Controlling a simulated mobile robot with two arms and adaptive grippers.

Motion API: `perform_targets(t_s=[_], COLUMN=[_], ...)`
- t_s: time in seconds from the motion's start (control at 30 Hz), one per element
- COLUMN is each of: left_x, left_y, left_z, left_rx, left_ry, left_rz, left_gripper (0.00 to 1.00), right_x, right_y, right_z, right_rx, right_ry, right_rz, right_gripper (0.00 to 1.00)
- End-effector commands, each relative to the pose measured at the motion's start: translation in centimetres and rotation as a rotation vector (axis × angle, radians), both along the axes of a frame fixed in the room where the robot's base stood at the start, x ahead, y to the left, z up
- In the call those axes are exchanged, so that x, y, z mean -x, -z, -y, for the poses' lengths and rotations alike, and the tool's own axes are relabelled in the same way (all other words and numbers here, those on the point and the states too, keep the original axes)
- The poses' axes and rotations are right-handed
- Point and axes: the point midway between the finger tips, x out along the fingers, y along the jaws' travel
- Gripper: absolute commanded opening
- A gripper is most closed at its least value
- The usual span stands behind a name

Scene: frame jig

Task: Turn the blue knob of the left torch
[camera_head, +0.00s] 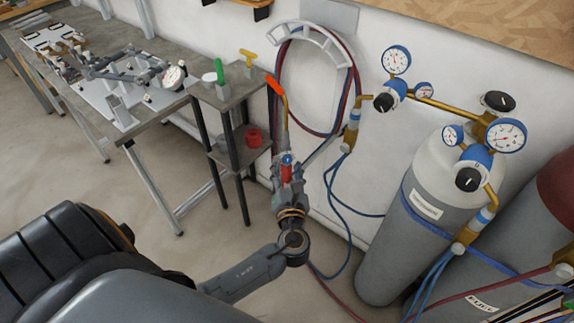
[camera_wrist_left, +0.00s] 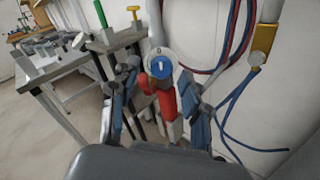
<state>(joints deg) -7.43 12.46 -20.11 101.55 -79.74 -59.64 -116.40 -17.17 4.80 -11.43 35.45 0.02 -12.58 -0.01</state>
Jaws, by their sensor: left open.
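The left torch hangs upright by the wall, with an orange tip (camera_head: 274,85), a brass neck and a red handle (camera_head: 286,174). Its blue knob (camera_head: 287,159) sits at the top of the red handle. In the left wrist view the blue knob (camera_wrist_left: 161,66) faces the camera, with the red handle (camera_wrist_left: 166,100) below it. My left gripper (camera_head: 286,168) is open, its fingers on either side of the torch. In the wrist view the open left gripper (camera_wrist_left: 160,82) has the knob between its fingertips; I cannot tell whether they touch it. My right gripper is not in view.
A small shelf stand (camera_head: 232,95) with green and yellow-handled items and a red ring (camera_head: 253,138) is close on the left. Coiled hoses (camera_head: 350,100) hang behind. Gas cylinders (camera_head: 395,245) with gauges stand right. A workbench (camera_head: 130,70) is at the far left.

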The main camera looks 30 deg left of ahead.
Motion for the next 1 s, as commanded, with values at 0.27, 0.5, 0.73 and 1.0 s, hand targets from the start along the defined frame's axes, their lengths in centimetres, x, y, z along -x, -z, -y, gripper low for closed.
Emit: perform_targets(t_s=[0.27, 0.5, 0.73, 1.0], left_x=[4.7, 7.7, 8.6, 8.6], left_y=[0.1, -0.1, -0.2, -0.2], left_z=[3.7, 6.0, 6.6, 6.6], left_rx=[0.004, 0.002, 0.000, 0.000], left_ry=[0.001, 0.001, 0.000, 0.001], left_rz=[-0.004, -0.002, 0.000, 0.000], left_gripper=[0.47, 0.47, 0.47, 0.47], right_x=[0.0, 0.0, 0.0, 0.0], right_y=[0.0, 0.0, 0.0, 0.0], right_z=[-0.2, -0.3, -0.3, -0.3], right_rx=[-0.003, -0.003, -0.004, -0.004], right_ry=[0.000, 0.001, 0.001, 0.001], right_rz=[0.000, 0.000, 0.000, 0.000], right_gripper=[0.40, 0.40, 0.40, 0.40])
